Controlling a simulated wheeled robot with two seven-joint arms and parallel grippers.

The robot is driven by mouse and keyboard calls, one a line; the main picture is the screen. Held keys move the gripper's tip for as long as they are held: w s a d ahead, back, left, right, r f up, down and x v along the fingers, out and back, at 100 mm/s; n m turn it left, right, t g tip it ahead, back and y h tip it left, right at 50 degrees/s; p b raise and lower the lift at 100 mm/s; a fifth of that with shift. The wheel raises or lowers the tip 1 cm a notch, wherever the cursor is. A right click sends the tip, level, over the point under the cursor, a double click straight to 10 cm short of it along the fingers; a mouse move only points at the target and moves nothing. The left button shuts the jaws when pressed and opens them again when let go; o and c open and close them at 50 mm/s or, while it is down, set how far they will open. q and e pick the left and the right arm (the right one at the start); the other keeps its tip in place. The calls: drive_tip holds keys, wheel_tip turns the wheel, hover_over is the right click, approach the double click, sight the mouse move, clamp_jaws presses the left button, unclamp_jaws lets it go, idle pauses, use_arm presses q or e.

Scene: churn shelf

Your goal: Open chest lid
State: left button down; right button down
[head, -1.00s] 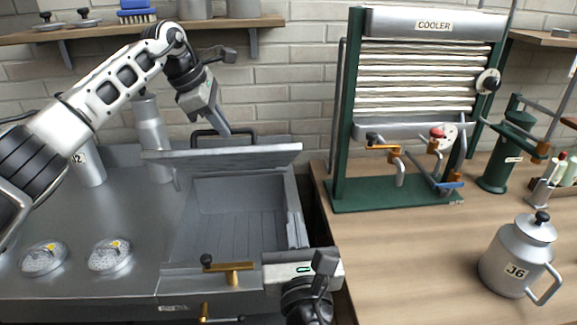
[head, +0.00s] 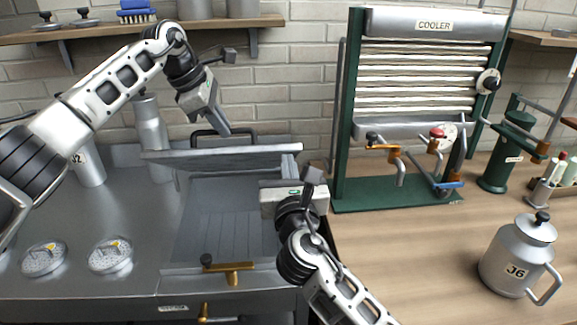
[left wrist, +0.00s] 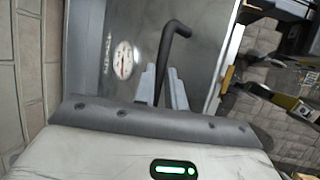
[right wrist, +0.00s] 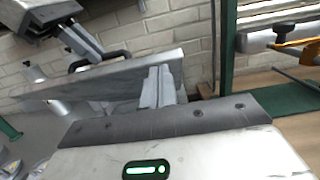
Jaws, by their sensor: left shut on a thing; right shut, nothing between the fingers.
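The chest lid (head: 220,160) is raised and tilted up at the back of the grey chest, whose open inside (head: 215,225) shows below it. Its black handle (head: 208,133) stands behind the lid's top edge and also shows in the left wrist view (left wrist: 172,40). My left gripper (head: 225,129) is shut on the handle. My right gripper (head: 290,168) is shut and empty at the lid's right end, over the chest's right side. In the right wrist view its fingers (right wrist: 158,86) are together, close to the lid's edge (right wrist: 100,80); I cannot tell whether they touch it.
A brass latch (head: 232,270) sits on the chest's front rim. The green-framed cooler (head: 415,80) stands to the right, with a metal jug (head: 518,258) on the wooden counter. A wall shelf (head: 100,32) is above at the left. The middle of the wooden counter is clear.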

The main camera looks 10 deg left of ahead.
use_arm(q)
drive_tip(key=shift+a+f, duration=0.2)
drive_tip(key=shift+f, duration=0.3)
use_arm(e)
drive_tip(key=shift+w+a+r, duration=0.15)
drive_tip(key=shift+w+r, duration=0.35)
drive_tip(key=shift+r, duration=0.35)
use_arm(q)
drive_tip(key=shift+d, duration=0.15)
use_arm(e)
drive_tip(key=shift+w+r, duration=0.15)
drive_tip(key=shift+w, duration=0.05)
use_arm(q)
drive_tip(key=c, duration=1.7)
unclamp_jaws()
drive_tip(key=shift+f, duration=0.1)
drive_tip(key=shift+o, duration=1.2)
use_arm(e)
drive_tip(key=shift+w, duration=0.15)
drive_tip(key=shift+f, duration=0.2)
